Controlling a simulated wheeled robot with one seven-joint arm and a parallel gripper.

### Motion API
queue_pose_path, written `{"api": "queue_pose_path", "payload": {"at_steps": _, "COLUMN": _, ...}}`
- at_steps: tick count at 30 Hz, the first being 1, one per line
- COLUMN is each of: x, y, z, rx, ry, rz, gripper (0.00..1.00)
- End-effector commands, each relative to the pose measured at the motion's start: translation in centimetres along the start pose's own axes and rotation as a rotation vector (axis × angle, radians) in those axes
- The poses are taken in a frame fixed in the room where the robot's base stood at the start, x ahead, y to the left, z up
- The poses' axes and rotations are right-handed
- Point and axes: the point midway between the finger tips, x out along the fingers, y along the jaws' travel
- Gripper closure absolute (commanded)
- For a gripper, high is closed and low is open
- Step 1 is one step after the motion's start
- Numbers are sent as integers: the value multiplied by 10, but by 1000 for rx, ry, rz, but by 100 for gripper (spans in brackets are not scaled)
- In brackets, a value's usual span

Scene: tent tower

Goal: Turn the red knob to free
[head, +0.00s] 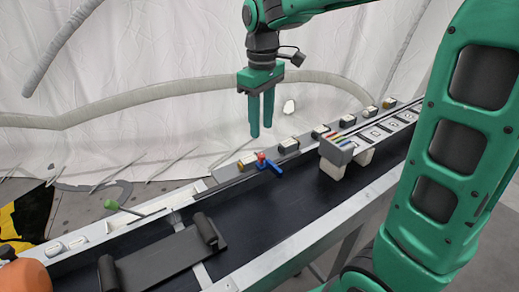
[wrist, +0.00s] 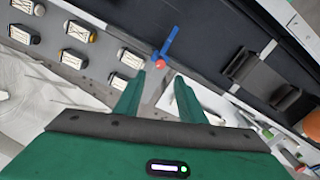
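The red knob (head: 262,157) sits on the rail along the far side of the dark conveyor, with a blue lever (head: 270,166) beside it. In the wrist view the red knob (wrist: 160,64) is just beyond the fingertips and the blue lever (wrist: 169,42) extends away from it. My gripper (head: 261,131) points down above the rail, apart from the knob. Its green fingers also show in the wrist view (wrist: 160,78), with an empty gap between them. Any marking for free is too small to read.
Several small switch-like blocks (head: 288,146) line the rail. A grey block with coloured strips (head: 337,150) stands across the conveyor (head: 240,215). A green-tipped lever (head: 111,204) and a dark roller plate (head: 165,262) are to the left. A hose (head: 150,103) runs along the white curtain.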

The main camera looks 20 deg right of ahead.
Motion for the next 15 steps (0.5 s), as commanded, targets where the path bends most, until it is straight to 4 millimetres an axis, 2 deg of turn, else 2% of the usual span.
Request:
{"api": "queue_pose_path", "payload": {"at_steps": 9, "x": 57, "y": -1, "z": 1, "rx": 1, "ry": -2, "rz": -1, "gripper": 64}}
{"api": "queue_pose_path", "payload": {"at_steps": 15, "x": 81, "y": 0, "z": 1, "rx": 2, "ry": -1, "rz": 0, "gripper": 64}}
